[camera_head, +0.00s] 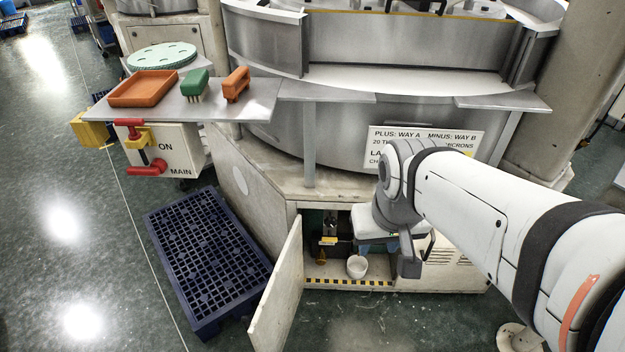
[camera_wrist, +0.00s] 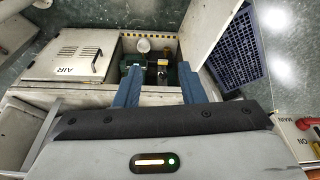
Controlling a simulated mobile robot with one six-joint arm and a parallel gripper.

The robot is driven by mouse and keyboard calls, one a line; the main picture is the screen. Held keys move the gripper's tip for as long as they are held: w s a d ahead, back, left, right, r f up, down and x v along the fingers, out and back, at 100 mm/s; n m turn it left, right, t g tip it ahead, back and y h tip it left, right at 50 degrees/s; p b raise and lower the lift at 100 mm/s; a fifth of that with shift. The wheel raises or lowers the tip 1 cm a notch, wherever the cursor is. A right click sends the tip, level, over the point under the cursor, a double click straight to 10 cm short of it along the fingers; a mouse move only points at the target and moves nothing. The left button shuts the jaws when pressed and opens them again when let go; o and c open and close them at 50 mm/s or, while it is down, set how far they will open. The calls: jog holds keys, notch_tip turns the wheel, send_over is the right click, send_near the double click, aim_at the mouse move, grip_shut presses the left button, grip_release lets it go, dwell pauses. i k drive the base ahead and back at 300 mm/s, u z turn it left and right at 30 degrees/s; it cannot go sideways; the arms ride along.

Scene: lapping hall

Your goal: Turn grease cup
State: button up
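The open cabinet (camera_head: 308,262) in the base of the machine holds a small metal fitting with a brass-yellow part (camera_head: 328,240), probably the grease cup. In the wrist view the brass and grey fitting (camera_wrist: 163,76) shows between the finger ends, beyond them, beside dark green parts. It is too small to make out in detail. My gripper (camera_wrist: 161,68) is open, with two blue fingers apart and nothing between them. In the head view my gripper (camera_head: 376,246) is at the cabinet opening, right of the fitting, and partly hidden by my arm.
A white pot (camera_head: 357,267) stands on the cabinet floor behind a yellow-black striped sill. The cabinet door (camera_head: 279,292) stands open on the left. A blue pallet (camera_head: 208,255) lies further left. A panel marked AIR (camera_wrist: 76,54) is beside the opening. A shelf (camera_head: 258,100) juts out above.

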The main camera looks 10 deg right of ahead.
aim_at(322, 258)
jog(key=u, duration=0.1)
jog(key=k, duration=1.9)
jog(key=z, duration=0.65)
jog(key=i, duration=1.65)
jog(key=u, duration=0.45)
